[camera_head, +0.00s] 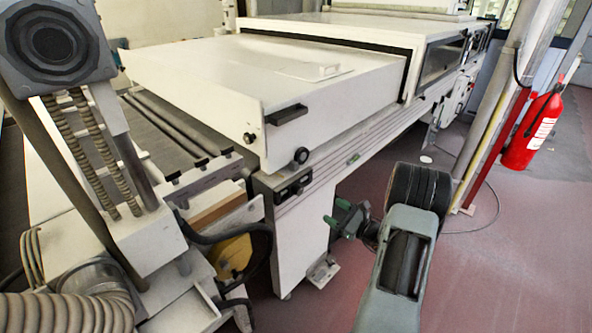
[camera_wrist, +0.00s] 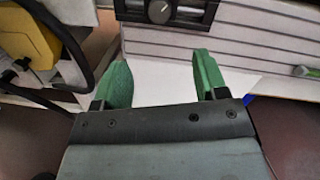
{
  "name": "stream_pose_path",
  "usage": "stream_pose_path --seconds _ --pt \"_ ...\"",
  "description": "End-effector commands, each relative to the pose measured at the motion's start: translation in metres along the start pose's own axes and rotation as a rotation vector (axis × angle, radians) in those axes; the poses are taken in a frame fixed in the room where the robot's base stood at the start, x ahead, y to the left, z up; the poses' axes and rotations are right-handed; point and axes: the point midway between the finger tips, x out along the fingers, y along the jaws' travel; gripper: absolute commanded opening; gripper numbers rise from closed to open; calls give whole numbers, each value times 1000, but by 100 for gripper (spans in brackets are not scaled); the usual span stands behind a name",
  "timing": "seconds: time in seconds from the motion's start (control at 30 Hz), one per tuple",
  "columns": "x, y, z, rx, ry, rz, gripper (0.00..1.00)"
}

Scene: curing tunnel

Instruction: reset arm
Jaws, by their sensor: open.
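My gripper (camera_head: 345,217) is in front of the white curing tunnel's side, near its leg, in the head view. In the wrist view my gripper (camera_wrist: 162,82) shows two green fingers set wide apart with nothing between them. My grey arm (camera_head: 400,270) reaches in from the lower right of the head view and is bent at the dark joint. The white tunnel machine (camera_head: 270,85) fills the middle and back of the head view. A dark control panel with a round knob (camera_wrist: 160,11) lies ahead of the fingers in the wrist view.
A red fire extinguisher (camera_head: 533,130) hangs by a post at the right. A conveyor with rollers (camera_head: 165,125) and a machine with hoses (camera_head: 70,310) stand at the left. A cable lies on the reddish floor (camera_head: 500,260), which is open at the lower right.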

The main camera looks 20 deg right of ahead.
Motion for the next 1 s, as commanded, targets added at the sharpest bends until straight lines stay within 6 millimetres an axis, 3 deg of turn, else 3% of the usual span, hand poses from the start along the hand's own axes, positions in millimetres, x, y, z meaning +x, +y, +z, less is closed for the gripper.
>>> stream_pose_path --seconds 0.2,0.37,0.5,0.63,0.8,1.0 --pt "0 8 -8 -4 42 43 66" --pt "-12 62 -21 -18 162 299 66" --pt "-26 121 10 -209 272 706 66" --pt "-47 160 50 -518 355 1105 66" --pt "-69 174 99 -996 418 1495 66" --pt "-73 172 158 -1529 431 1724 66"
